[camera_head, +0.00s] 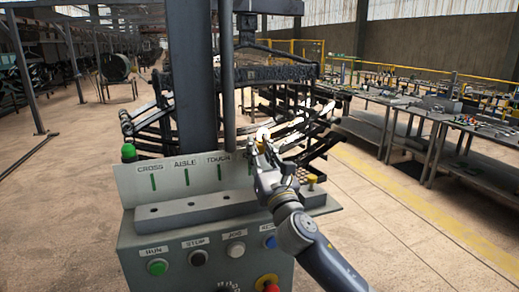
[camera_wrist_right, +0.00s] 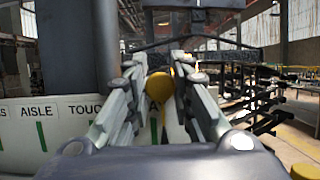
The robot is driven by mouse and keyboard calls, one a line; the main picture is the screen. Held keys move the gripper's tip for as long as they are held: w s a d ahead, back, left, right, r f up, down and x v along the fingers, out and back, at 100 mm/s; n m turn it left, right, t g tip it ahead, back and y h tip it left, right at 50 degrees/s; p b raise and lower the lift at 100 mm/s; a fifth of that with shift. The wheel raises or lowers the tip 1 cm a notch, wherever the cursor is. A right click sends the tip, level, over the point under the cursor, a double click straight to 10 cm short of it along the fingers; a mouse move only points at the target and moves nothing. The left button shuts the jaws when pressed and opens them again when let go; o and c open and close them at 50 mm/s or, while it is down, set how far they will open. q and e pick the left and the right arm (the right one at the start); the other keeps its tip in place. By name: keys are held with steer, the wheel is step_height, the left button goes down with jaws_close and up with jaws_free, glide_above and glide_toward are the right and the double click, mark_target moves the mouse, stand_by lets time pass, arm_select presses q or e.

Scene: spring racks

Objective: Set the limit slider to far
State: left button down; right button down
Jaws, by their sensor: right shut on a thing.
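A grey control box (camera_head: 141,238) stands in front of me with a sloped label plate on top. My right gripper (camera_head: 264,143) is over the right part of this plate, its fingers shut on a yellow round-ended piece (camera_wrist_right: 159,87). In the right wrist view the piece sits between the two fingers (camera_wrist_right: 165,95), in front of the plate. The gripper hides the plate's rightmost label and most of its green mark. No slider marked limit and no "far" label can be read, and I cannot tell what the yellow piece belongs to. My left gripper is not in view.
The plate reads CROSS, AISLE and TOUCH. A green knob (camera_head: 128,152) is at its left end and a yellow knob (camera_head: 311,182) at the right. Buttons and a red emergency knob (camera_head: 267,283) are on the front. A dark column (camera_head: 194,80) stands behind; benches (camera_head: 440,115) are at right.

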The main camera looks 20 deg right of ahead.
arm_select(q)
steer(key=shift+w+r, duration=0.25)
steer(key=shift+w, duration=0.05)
arm_select(e)
steer(key=d, duration=0.3)
steer(key=shift+w, duration=0.1)
steer(key=c, duration=1.4)
jaws_free()
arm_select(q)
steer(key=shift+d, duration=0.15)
arm_select(e)
steer(key=shift+d, duration=0.15)
steer(key=v, duration=1.2)
steer(key=shift+f, duration=0.1)
